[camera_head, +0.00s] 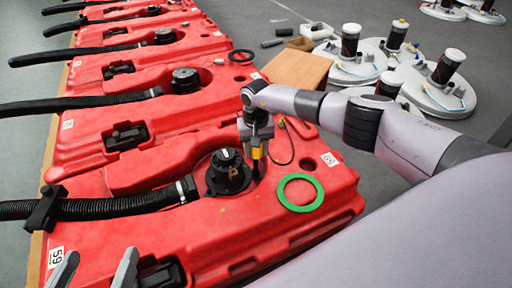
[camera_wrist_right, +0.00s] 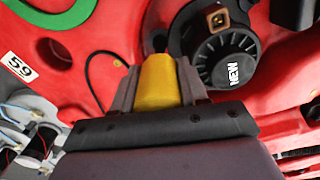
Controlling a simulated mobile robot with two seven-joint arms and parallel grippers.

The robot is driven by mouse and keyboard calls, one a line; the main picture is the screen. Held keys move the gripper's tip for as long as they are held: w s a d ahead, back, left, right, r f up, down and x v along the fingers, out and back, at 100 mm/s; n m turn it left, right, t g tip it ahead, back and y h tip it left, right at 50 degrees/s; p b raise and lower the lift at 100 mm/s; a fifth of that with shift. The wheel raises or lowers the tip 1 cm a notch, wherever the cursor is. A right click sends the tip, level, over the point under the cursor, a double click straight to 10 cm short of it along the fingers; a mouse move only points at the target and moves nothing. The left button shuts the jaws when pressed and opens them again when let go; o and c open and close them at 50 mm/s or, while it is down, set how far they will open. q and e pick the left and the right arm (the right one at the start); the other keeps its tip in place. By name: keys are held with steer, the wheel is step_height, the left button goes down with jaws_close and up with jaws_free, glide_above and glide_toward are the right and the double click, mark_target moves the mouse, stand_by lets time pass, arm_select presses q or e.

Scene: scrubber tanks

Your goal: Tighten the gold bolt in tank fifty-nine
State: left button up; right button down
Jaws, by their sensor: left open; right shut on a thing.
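Tank fifty-nine (camera_head: 220,225) is the nearest red tank in the head view, with "59" labels at its left and right ends. One label (camera_wrist_right: 20,67) shows in the right wrist view. A black cap (camera_head: 228,172) marked "NEW" (camera_wrist_right: 228,62) sits on the tank. My right gripper (camera_head: 256,143) is shut on a yellow tool (camera_wrist_right: 158,82) beside the cap. The tool points toward the tank; its dark tip (camera_wrist_right: 160,43) is close to the cap's edge. No gold bolt is clearly visible at the tip. My left gripper (camera_head: 96,268) is open and empty at the bottom left.
A green ring (camera_head: 283,195) lies on the tank right of the cap. A black hose (camera_head: 110,205) joins from the left. More red tanks stand in a row behind. A cardboard box (camera_head: 295,70) and grey round units (camera_head: 440,95) stand at the right.

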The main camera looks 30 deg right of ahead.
arm_select(q)
steer(key=shift+s+d+f, duration=0.1)
steer(key=shift+d+f, duration=0.05)
steer(key=shift+f, duration=0.35)
arm_select(e)
steer(key=shift+f, duration=0.6)
stand_by(1.6)
arm_select(q)
steer(key=shift+r+p, duration=1.85)
steer(key=shift+r, duration=0.1)
arm_select(e)
steer(key=shift+r, duration=2.7)
